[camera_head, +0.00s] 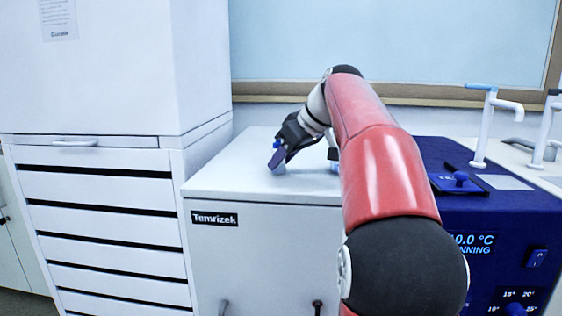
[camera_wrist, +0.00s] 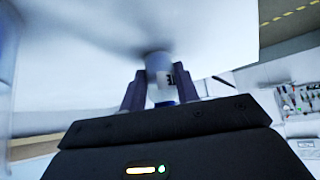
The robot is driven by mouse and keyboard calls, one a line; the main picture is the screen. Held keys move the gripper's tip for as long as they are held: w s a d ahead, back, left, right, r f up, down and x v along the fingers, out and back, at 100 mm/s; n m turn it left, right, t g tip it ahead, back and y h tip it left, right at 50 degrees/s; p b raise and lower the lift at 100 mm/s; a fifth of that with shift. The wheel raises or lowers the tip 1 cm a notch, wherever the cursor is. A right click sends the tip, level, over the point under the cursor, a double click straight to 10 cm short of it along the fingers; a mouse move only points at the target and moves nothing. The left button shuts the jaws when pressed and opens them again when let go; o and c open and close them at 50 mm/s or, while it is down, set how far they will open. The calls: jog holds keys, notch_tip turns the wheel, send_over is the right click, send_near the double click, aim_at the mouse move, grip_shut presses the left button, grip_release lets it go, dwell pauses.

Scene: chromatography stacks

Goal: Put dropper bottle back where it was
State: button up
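The dropper bottle (camera_wrist: 158,77) is small and white with a dark mark on its side and a blue part near my gripper's palm. In the wrist view it stands between both fingers of my gripper (camera_wrist: 160,88), which appear closed on its sides. The bottle (camera_head: 278,168) shows there only as a small pale and blue patch, partly hidden by a finger. Its far end is at or very near the white surface; I cannot tell if it touches.
Another small pale and blue item (camera_head: 334,166) shows on the cabinet top, mostly hidden by my red arm. A blue device (camera_head: 510,225) with a display and white taps (camera_head: 487,125) stand at the right. A tall white drawer unit (camera_head: 105,190) stands at the left.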

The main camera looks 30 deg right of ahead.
jog(key=shift+f, duration=0.1)
jog(key=o, duration=0.6)
jog(key=shift+c, duration=0.2)
jog(key=shift+r, duration=0.3)
jog(key=p+v, duration=0.3)
jog(key=v, duration=0.9)
jog(key=s+a+f+m+g, duration=0.1)
jog(key=s+a+f+m, duration=0.1)
jog(key=a+f, duration=0.55)
jog(key=s+a+f+m+h, duration=0.1)
jog(key=s+a+f, duration=0.5)
jog(key=f, duration=0.6)
jog(key=s+a+f+m+h, duration=0.2)
jog(key=s+a+f, duration=0.4)
jog(key=s+f, duration=0.5)
jog(key=shift+f+g, duration=0.4)
